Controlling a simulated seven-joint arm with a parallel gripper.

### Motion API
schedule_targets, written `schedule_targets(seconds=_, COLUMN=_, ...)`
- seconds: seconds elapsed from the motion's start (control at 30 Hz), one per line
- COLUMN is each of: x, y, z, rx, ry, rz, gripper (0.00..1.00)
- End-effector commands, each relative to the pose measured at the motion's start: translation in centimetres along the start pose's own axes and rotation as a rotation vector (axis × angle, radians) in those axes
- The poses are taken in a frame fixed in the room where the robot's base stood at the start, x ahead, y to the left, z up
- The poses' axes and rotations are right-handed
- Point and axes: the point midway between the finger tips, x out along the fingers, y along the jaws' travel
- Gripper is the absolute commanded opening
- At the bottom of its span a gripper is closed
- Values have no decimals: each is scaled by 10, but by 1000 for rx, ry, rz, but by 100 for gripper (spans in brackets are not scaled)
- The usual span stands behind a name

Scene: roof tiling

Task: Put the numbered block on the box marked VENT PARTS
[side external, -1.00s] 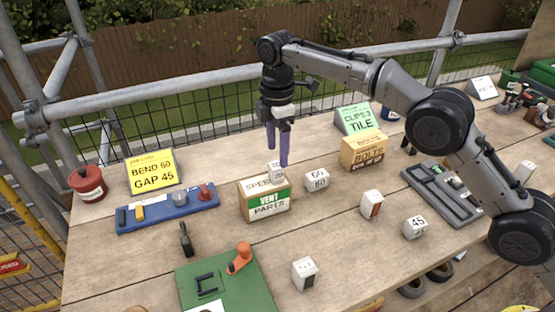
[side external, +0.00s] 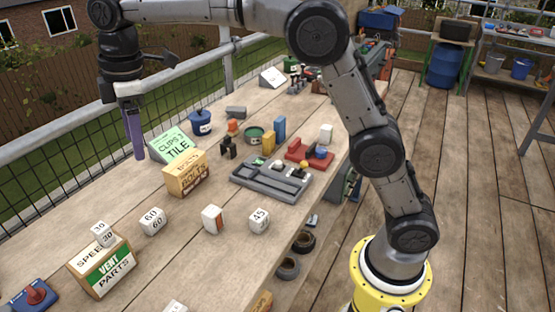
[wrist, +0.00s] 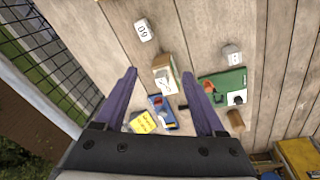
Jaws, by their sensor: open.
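The VENT PARTS box (side external: 113,273), cream with a green label, stands on the wooden bench at the lower left of the side view. A white block numbered 30 (side external: 104,234) rests on top of it. White blocks numbered 60 (side external: 152,221) and 45 (side external: 259,221) stand on the bench to its right. My gripper (side external: 137,157) is above and apart from the box; only one purple finger shows there. In the wrist view my gripper (wrist: 160,76) is open, its fingers wide apart with nothing held. The box (wrist: 165,66) shows beyond the gap.
A BOLTS box (side external: 187,176), a green CLIPS TILE sign (side external: 177,146) and a grey tray (side external: 270,182) stand farther along the bench. A white block with an orange side (side external: 212,220) stands between numbered blocks. A mesh rail (side external: 70,150) runs along the bench's far side.

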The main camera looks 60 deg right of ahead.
Motion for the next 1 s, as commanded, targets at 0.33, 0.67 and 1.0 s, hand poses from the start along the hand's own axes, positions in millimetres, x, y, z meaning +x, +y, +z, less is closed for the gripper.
schedule_targets(seconds=0.33, x=-62, y=-61, z=126, rx=419, ry=93, rz=103, gripper=72)
schedule_targets(seconds=0.67, x=-50, y=-153, z=232, rx=809, ry=200, rz=185, gripper=72)
schedule_targets(seconds=1.0, x=-5, y=-218, z=288, rx=1068, ry=286, rz=233, gripper=72)
